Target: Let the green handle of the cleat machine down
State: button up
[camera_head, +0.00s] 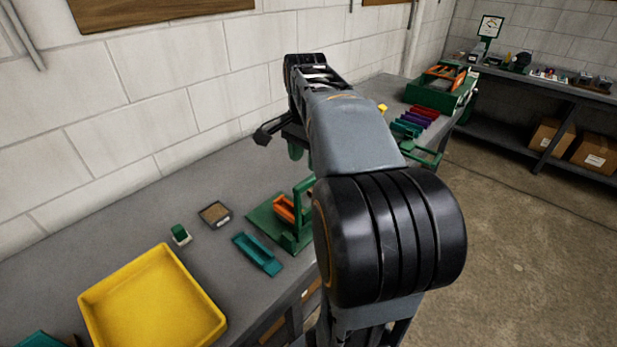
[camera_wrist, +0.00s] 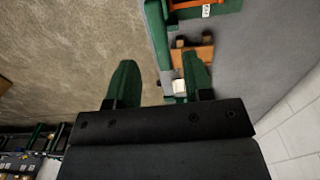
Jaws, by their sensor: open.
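A green machine (camera_head: 268,222) with an orange part (camera_head: 284,208) stands on the bench, left of my arm. Its green upright bar (camera_head: 298,213) stands raised, and my arm partly hides its right side. My gripper (camera_wrist: 160,85) is open with green fingers. In the head view it is mostly behind my arm, with one green finger showing above the bench. In the wrist view a green bar (camera_wrist: 157,35) with an orange-brown block (camera_wrist: 203,55) lies beyond the fingers. A small white piece (camera_wrist: 179,87) shows beside the right finger; I cannot tell whether they touch.
A yellow tray (camera_head: 85,301), a teal piece (camera_head: 258,254), a small brown box (camera_head: 215,214) and a green-and-white block (camera_head: 181,235) lie on the bench (camera_head: 130,225). Farther back are coloured pieces (camera_head: 417,118) and a green crate (camera_head: 462,98). The wall borders the bench; floor is clear at right.

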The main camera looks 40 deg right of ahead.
aim_at(306, 180)
jog(key=shift+f, duration=3.1)
grip_shut()
